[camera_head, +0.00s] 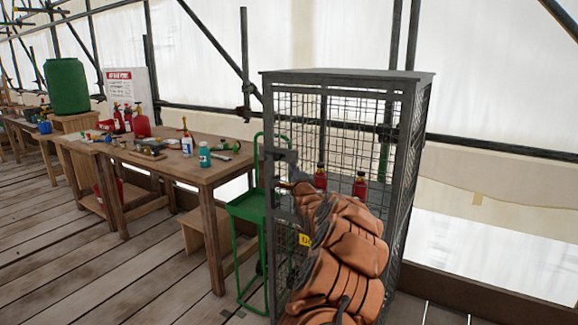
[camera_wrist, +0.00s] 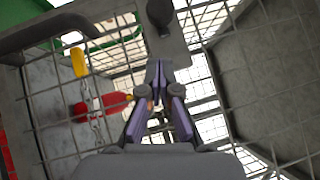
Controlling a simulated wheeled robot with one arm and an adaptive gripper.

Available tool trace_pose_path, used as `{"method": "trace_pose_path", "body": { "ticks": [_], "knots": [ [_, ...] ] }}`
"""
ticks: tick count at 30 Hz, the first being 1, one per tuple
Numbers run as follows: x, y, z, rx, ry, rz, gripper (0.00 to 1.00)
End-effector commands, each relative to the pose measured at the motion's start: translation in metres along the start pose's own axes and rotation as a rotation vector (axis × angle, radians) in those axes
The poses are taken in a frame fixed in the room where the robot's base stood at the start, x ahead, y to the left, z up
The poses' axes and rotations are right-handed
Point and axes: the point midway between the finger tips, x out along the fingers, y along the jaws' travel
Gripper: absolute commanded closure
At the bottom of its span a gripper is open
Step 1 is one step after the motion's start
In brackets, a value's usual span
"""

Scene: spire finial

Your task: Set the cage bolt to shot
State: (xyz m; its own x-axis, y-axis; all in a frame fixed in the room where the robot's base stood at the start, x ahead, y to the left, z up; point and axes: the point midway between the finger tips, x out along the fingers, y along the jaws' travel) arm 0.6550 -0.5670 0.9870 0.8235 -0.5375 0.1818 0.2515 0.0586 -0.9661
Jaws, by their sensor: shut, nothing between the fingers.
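The grey wire cage (camera_head: 350,77) stands at the middle of the head view. Its bolt (camera_head: 281,154) is a dark grey fitting on the left edge of the front, a little above my gripper (camera_head: 283,185). In the wrist view a grey plate (camera_wrist: 178,45) with a dark rounded knob (camera_wrist: 160,12) lies just beyond the tips of my gripper (camera_wrist: 158,68). My gripper is shut and empty, pointing at the plate. I cannot tell whether the tips touch it. My orange-sleeved arm hides much of the cage front. Whether the bolt is shot or drawn is not clear.
Red bottles (camera_head: 320,177) stand inside the cage. A yellow tag (camera_wrist: 79,63) hangs by a chain near the mesh. A green hand truck (camera_head: 247,207) stands close on the cage's left, beside a wooden workbench (camera_head: 215,172) holding bottles and tools. Plank floor lies open at front left.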

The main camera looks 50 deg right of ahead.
Motion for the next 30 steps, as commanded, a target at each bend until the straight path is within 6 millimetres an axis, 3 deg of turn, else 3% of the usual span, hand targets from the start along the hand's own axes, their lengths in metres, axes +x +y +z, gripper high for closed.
{"method": "trace_pose_path", "body": {
  "ticks": [21, 30],
  "knots": [
    [-0.082, 0.002, 0.000, 0.004, 0.001, 0.004, 1.00],
    [-0.098, 0.000, 0.000, 0.001, 0.001, -0.001, 1.00]
  ]
}}
